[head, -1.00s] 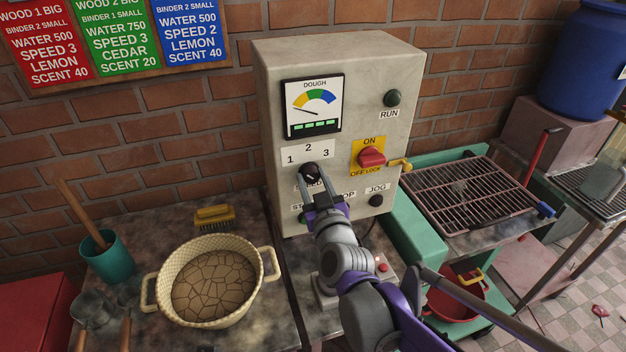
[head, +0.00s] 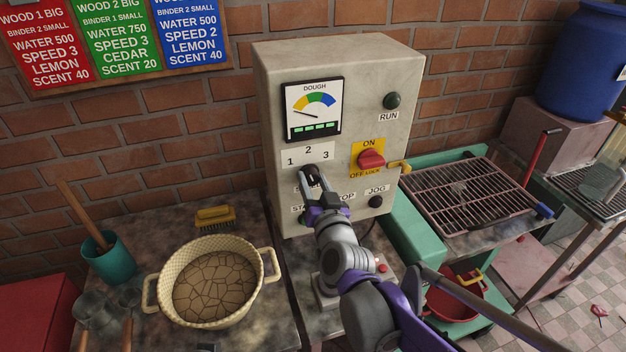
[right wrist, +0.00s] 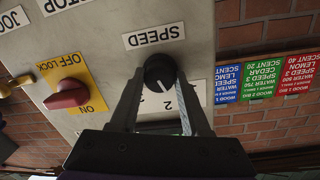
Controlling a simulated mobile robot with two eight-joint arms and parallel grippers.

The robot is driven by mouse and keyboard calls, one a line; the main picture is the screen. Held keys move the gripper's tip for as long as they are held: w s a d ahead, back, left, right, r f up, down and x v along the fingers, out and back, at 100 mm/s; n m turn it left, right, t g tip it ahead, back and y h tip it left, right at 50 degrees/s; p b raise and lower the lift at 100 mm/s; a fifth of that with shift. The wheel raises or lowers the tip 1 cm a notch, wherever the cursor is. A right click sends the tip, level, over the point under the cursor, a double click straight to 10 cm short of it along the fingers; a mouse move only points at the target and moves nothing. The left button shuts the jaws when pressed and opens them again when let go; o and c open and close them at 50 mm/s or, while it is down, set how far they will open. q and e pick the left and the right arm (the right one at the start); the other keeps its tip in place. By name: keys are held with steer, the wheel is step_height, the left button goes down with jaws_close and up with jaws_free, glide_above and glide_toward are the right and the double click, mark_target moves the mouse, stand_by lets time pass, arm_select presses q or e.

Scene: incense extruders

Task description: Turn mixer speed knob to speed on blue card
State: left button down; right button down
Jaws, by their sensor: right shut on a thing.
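In the head view the fingers partly cover the knob and the SPEED label. The blue card (head: 190,30) on the wall reads speed 2. It also shows in the right wrist view (right wrist: 228,82). My left gripper cannot be made out.
The red ON/OFF switch (head: 371,160) with a yellow lock is right of the knob. RUN (head: 392,100) and JOG (head: 376,201) buttons are nearby. A cream pot (head: 160,293) stands on the left counter. A grill rack (head: 465,190) is at right.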

steer(key=shift+r+m+p, duration=0.1)
steer(key=shift+m+p, duration=0.6)
steer(key=shift+m, duration=1)
steer(key=shift+c, duration=1.8)
jaws_free()
steer(key=b+v, duration=0.1)
steer(key=v, duration=0.9)
steer(key=shift+s, duration=0.4)
steer(key=shift+d, duration=0.2)
